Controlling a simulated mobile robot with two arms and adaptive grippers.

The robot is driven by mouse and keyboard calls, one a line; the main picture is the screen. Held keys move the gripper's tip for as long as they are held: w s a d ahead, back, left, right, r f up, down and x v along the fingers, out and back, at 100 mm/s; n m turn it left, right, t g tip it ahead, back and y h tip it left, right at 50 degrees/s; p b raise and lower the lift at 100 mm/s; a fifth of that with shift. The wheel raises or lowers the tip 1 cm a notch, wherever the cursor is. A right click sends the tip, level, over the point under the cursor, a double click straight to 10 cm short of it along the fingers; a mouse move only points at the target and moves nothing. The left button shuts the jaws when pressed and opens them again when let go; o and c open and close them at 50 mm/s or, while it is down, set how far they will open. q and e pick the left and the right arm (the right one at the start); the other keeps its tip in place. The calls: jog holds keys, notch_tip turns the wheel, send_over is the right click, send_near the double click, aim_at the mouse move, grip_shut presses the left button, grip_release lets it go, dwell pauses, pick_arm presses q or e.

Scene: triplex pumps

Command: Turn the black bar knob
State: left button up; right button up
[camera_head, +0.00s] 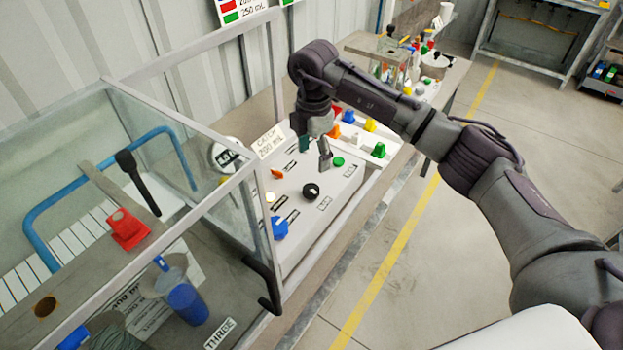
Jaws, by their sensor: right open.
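The black knob (311,191) sits on the sloped white control panel (310,222), near its middle. It looks dark and round with a lighter top; the direction of its bar is too small to tell. My right gripper (315,153) hangs fingers down over the upper part of the panel. It is open and empty, just above and behind the black knob in the picture, and apart from it. My left gripper is not in view.
A blue knob (280,228), an orange knob (277,173) and a green button (339,161) share the panel. A clear-walled, framed enclosure (205,200) stands close on the left. A black handle (268,287) juts out at the front. The floor to the right is free.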

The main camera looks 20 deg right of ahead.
aim_at(311, 189)
jog(key=f, duration=0.2)
jog(key=f+p, duration=0.1)
jog(key=shift+s+a+f, duration=0.25)
jog(key=shift+s+f, duration=0.05)
jog(key=shift+f, duration=0.05)
jog(key=shift+w+f+p, duration=0.15)
jog(key=shift+f+p, duration=0.05)
jog(key=shift+f, duration=0.35)
jog(key=shift+w+f+p, duration=0.15)
jog(key=shift+f+p, duration=0.05)
jog(key=shift+f, duration=0.35)
jog(key=f, duration=0.2)
jog(key=f+p, duration=0.1)
jog(key=f, duration=0.1)
jog(key=shift+w+f, duration=0.1)
jog(key=shift+w, duration=0.15)
jog(key=shift+f, duration=0.55)
jog(key=c, duration=1.1)
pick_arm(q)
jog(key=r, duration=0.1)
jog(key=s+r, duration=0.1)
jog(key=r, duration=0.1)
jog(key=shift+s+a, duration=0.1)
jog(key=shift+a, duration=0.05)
pick_arm(e)
jog(key=shift+c, duration=0.2)
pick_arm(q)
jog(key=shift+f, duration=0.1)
